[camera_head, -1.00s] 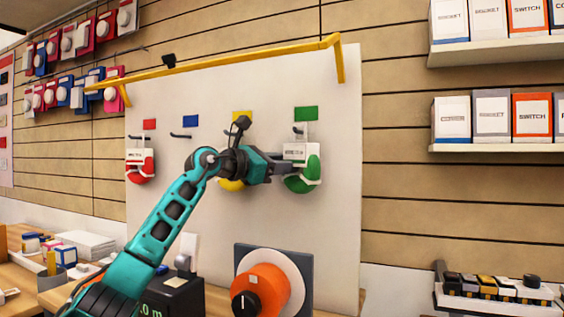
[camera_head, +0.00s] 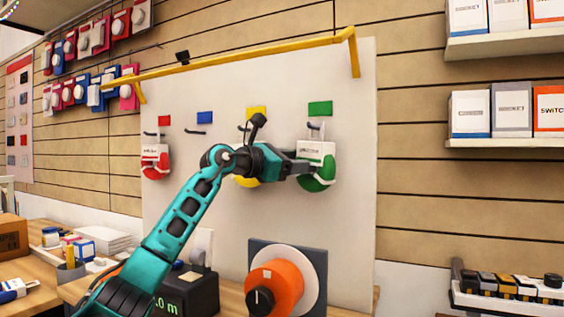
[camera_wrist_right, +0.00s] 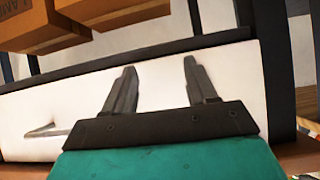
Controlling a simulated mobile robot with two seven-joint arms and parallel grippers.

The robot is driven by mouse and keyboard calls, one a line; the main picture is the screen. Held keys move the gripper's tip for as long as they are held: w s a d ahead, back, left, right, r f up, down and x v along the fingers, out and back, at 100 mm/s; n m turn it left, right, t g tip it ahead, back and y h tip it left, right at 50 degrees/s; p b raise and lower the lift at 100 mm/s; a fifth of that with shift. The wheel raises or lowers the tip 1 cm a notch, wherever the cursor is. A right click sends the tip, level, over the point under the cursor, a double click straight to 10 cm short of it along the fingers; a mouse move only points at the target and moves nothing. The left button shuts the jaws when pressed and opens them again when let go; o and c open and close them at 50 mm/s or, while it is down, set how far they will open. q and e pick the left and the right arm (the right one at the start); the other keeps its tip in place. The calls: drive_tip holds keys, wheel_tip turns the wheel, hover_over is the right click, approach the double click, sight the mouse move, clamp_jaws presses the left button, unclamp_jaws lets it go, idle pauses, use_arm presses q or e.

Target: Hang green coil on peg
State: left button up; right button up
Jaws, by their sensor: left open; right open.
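The green coil (camera_head: 322,180), with a white label card (camera_head: 316,150), is against the white board below the green tag (camera_head: 320,108). A small peg (camera_head: 316,126) shows just above the card, and the coil appears to hang from it, though the contact is too small to be sure. My left gripper (camera_head: 303,168) is open at the coil's left side, its fingertips close to the card; I cannot tell whether they touch. My right gripper (camera_wrist_right: 160,70) is open and empty in the right wrist view.
A red coil (camera_head: 155,165) hangs at left. The peg (camera_head: 205,132) under the blue tag is bare. A yellow coil (camera_head: 246,181) is partly behind my left wrist. A yellow rail (camera_head: 240,62) spans above. An orange reel (camera_head: 275,285) stands below.

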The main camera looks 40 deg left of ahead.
use_arm(q)
drive_tip(key=b+v, duration=0.5)
drive_tip(key=v, duration=0.7)
drive_tip(key=shift+s, duration=0.35)
